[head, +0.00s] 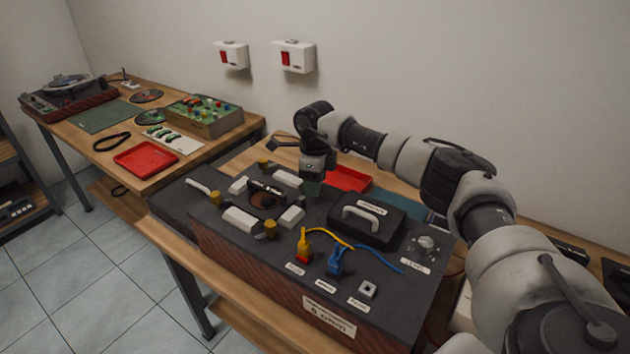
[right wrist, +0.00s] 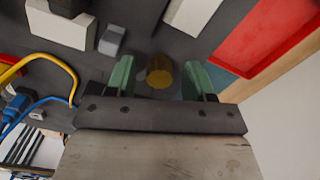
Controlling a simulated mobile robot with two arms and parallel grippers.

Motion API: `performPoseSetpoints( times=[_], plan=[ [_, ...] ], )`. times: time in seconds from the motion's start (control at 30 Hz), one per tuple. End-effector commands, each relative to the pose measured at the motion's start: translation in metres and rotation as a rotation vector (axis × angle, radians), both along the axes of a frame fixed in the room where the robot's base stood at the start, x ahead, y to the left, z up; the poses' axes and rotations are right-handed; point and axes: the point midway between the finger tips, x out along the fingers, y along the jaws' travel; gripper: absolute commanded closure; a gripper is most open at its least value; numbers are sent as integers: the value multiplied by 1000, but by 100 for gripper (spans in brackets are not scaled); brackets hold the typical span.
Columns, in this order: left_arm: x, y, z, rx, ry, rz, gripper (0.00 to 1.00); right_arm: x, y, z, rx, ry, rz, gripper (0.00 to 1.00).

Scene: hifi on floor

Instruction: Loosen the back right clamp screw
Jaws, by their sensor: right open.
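The back right clamp screw is a brass knob (right wrist: 160,72) on the dark top of the hi-fi unit. In the right wrist view it lies between the two green fingers of my right gripper (right wrist: 159,78), with a gap on each side. I cannot tell whether the fingertips are down around it or still above it. In the head view my right gripper (head: 313,186) hides this screw. Other brass screws show at the back left (head: 263,165), front left (head: 215,197) and front right (head: 270,229). My left gripper is out of view.
A black box with a pale handle (head: 361,217) stands right of the gripper, with yellow (head: 304,244) and blue (head: 335,261) plugs in front. A red tray (head: 347,179) lies behind. Pale blocks (head: 240,220) surround the round opening. The wall is close behind.

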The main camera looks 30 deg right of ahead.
Motion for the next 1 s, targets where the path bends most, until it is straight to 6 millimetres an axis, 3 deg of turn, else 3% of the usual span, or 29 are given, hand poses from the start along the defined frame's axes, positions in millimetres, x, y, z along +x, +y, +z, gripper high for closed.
performPoseSetpoints(
  times=[0.23,0.7,1.0],
  plan=[
    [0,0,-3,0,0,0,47,0,0,13,0,-3,0,47],
    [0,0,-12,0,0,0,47,0,0,97,0,-1,0,47],
    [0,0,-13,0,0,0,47,0,0,108,0,1,0,47]
  ],
)
